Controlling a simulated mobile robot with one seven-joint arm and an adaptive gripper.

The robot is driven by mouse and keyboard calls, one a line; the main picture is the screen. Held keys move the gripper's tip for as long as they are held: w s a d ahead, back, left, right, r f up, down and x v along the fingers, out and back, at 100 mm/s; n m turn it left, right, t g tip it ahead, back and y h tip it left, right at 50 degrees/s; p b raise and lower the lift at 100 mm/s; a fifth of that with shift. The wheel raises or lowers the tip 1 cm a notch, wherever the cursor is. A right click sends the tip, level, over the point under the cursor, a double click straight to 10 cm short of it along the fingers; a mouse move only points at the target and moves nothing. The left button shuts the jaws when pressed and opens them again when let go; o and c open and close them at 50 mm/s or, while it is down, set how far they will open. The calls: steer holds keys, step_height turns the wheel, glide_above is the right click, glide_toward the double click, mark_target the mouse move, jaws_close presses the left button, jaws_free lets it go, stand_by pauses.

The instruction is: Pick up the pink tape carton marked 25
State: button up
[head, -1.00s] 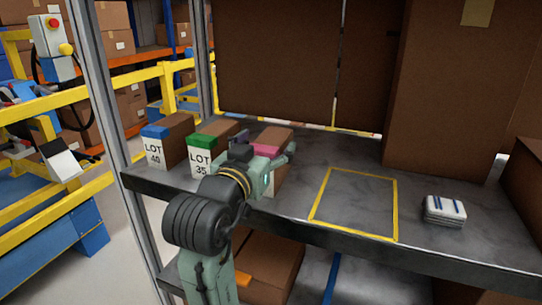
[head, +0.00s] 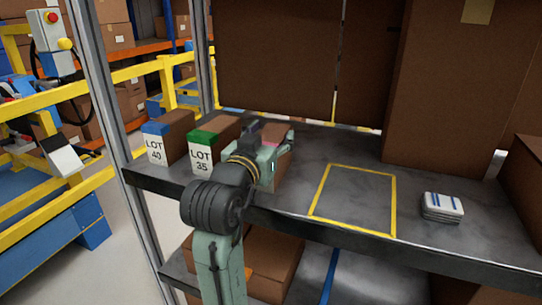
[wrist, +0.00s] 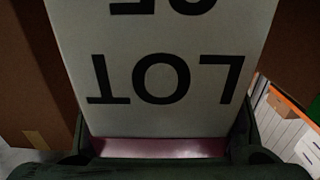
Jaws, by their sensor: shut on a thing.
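The pink-topped carton (head: 284,166) stands upright in the row on the shelf, mostly hidden behind my gripper (head: 270,160) in the head view. In the wrist view its white label (wrist: 165,75) fills the middle, upside down, reading LOT with a number cut off by the top edge. The carton's pink band (wrist: 160,147) shows below the label. My gripper (wrist: 160,150) has a finger on each side of the carton and is shut on it. I cannot tell whether the carton is clear of the shelf.
The green LOT 35 carton (head: 205,150) stands close on the left, with the blue LOT 40 carton (head: 158,148) beyond it. A yellow-taped square (head: 355,202) to the right is empty. A white stack with blue stripes (head: 443,208) lies farther right. Large brown boxes (head: 455,90) stand behind.

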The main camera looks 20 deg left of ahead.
steer(key=c, duration=0.6)
steer(key=shift+c, duration=0.2)
steer(key=shift+r, duration=0.2)
